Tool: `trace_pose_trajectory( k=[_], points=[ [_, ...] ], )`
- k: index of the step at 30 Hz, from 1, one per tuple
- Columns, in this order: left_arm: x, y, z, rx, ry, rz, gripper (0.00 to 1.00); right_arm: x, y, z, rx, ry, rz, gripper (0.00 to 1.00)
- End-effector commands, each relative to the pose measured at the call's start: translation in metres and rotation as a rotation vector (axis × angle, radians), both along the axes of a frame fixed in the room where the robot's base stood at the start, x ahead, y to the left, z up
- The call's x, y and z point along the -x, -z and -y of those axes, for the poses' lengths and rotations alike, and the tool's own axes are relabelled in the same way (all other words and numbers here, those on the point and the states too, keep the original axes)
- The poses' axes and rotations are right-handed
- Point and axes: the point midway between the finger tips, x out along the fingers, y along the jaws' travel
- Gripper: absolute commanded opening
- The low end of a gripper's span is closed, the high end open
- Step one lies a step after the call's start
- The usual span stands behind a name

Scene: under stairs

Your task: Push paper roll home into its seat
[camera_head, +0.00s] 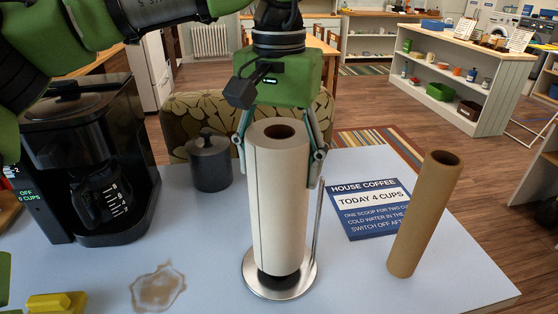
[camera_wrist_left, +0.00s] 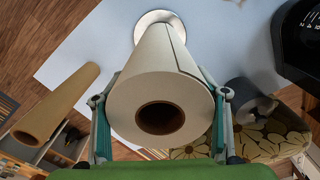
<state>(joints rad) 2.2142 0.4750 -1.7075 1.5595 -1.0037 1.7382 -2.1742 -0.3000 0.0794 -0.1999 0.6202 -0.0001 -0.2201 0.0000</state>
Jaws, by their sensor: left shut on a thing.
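The white paper roll (camera_head: 280,205) stands upright over the round steel holder base (camera_head: 257,289), with a dark area between its lower end and the plate. A thin steel rod (camera_head: 318,222) rises beside the roll on its right. My left gripper (camera_head: 277,170) comes from above and is shut on the roll's upper part, one finger on each side. In the left wrist view, the roll (camera_wrist_left: 190,92) shows its hollow core, and the base (camera_wrist_left: 158,17) shows beyond its far end. The core's inside is dark. My right gripper is not in view.
A brown cardboard tube (camera_head: 424,215) stands tilted at right beside a blue coffee sign (camera_head: 370,208). A black canister (camera_head: 209,162) and coffee maker (camera_head: 90,150) stand at left. A brown stain (camera_head: 158,288) and yellow object (camera_head: 55,303) lie in front.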

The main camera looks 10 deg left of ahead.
Motion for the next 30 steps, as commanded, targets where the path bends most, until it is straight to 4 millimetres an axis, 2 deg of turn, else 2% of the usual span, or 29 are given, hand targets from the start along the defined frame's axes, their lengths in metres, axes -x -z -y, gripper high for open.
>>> trace_pose_trajectory(
  k=[20, 30],
  points=[
    [0.000, 0.018, 0.000, 0.001, -0.001, 0.000, 0.28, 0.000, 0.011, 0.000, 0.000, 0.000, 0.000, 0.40],
    [0.000, 0.026, 0.000, 0.001, 0.000, 0.001, 0.28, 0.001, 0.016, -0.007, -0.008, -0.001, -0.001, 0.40]
  ],
)
